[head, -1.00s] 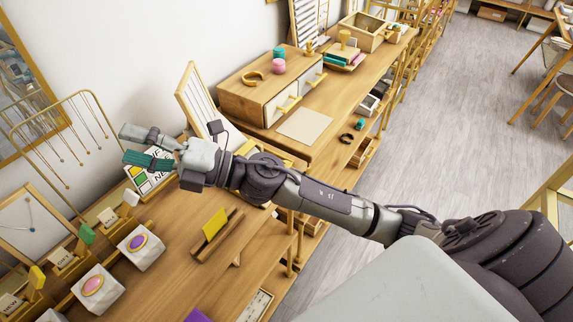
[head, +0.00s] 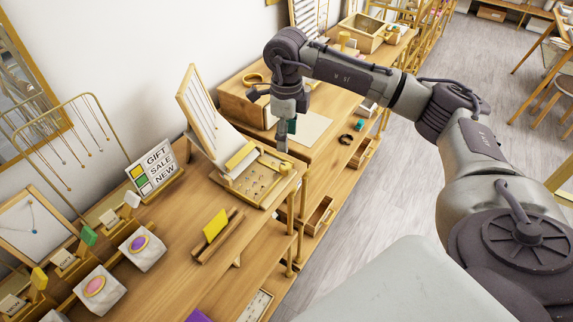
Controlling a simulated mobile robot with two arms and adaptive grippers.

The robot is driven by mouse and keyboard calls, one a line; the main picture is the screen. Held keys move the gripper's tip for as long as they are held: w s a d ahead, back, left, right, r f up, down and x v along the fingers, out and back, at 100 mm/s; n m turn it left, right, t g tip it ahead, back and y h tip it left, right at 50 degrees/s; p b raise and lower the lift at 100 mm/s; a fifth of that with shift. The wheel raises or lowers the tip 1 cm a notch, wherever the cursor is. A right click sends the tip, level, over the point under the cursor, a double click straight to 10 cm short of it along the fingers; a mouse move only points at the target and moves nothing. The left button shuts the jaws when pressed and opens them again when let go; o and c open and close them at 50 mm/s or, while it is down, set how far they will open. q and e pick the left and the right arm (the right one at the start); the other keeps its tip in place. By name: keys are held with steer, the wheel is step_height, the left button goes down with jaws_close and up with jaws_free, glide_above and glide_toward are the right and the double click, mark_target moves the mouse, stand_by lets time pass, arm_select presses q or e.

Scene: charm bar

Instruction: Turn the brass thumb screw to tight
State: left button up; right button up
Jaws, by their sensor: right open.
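A small brass knob (head: 285,168), which looks like the thumb screw, is at the right end of a wooden tray-like board (head: 246,199) on the near table. I cannot tell how far it is turned. My right gripper (head: 283,143) points down, open and empty, just above and behind the knob in the picture. A gap seems to lie between them, though the depth is hard to judge. My left gripper is not in view.
A yellow card (head: 215,224) in a wooden holder is in front. A drawer box (head: 240,104) stands behind my right gripper.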

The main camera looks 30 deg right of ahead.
mark_target(287, 166)
step_height(287, 166, down, 10)
steer(key=p, duration=0.3)
steer(key=shift+r, duration=0.1)
steer(key=shift+f, duration=0.8)
jaws_close()
